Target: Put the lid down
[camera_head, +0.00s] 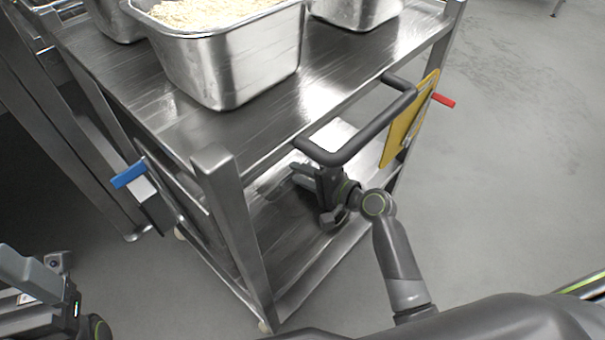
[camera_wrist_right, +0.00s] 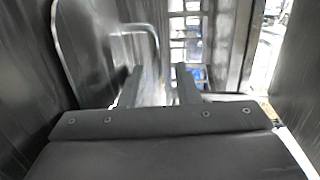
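My right gripper (camera_head: 298,174) reaches in under the cart's top shelf, above its lower shelf. In the right wrist view its two fingers (camera_wrist_right: 159,82) stand apart with a gap between them, and I see nothing clamped there. A pale, flat metal sheet (camera_head: 332,136), which looks like the lid, lies on the lower shelf just beyond the gripper, partly hidden by the cart handle. In the wrist view a shiny panel with a rounded rim (camera_wrist_right: 151,34) shows ahead and to the left. My left gripper (camera_head: 32,278) is at the lower left edge, partly cut off; its opening is unclear.
The steel cart (camera_head: 150,90) carries a deep pan of rice (camera_head: 235,65) and other metal pans on top. A dark push handle (camera_head: 360,140) arches above my right wrist. A yellow board (camera_head: 405,125) hangs at the right side. The floor at right is clear.

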